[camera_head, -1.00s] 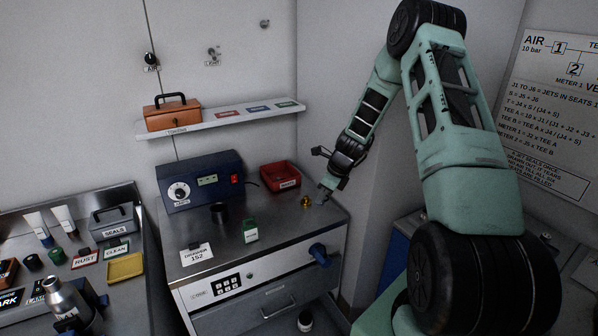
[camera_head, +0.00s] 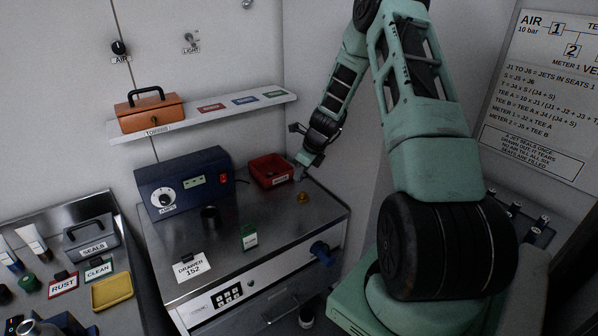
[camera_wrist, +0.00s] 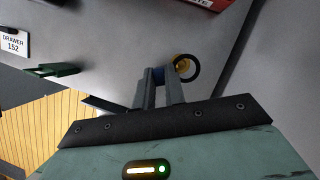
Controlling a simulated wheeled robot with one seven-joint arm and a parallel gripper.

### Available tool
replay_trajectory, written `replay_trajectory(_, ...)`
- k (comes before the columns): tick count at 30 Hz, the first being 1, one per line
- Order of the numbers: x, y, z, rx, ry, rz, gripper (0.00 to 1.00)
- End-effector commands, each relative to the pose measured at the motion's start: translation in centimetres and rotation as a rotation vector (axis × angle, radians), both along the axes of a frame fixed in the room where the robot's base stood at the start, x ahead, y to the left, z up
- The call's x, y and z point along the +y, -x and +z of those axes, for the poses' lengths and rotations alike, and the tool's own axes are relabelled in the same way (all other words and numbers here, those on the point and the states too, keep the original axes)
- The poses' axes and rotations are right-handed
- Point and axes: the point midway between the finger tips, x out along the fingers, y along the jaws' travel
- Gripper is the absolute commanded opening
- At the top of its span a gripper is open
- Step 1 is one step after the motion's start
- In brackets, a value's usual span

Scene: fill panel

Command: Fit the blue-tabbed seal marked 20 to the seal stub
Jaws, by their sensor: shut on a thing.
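The seal stub is a small brass piece (camera_head: 303,197) on the steel top of the drawer cabinet, near its back right corner. It also shows in the wrist view (camera_wrist: 181,63). My gripper (camera_wrist: 161,78) is shut on the blue tab (camera_wrist: 158,73) of a black ring seal (camera_wrist: 195,68). In the wrist view the ring overlaps the brass stub, but I cannot tell whether it is around it or held above it. In the head view my gripper (camera_head: 298,178) is just behind and above the stub; the seal is too small to see there. No number 20 is readable.
A red bin (camera_head: 270,171) stands close left of my gripper. A blue instrument box (camera_head: 184,182), a dark cup (camera_head: 209,218), a green-labelled block (camera_head: 249,238) and a Drawer 152 card (camera_head: 190,267) stand on the cabinet top. A shelf (camera_head: 205,117) runs above.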

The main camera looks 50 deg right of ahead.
Motion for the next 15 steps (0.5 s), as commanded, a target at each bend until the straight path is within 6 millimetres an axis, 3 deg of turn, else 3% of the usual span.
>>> replay_trajectory(8,0.0,0.0,-0.9,-0.003,-0.002,-0.001,0.00)
replay_trajectory(15,0.0,0.0,-3.0,-0.003,-0.002,0.000,0.00)
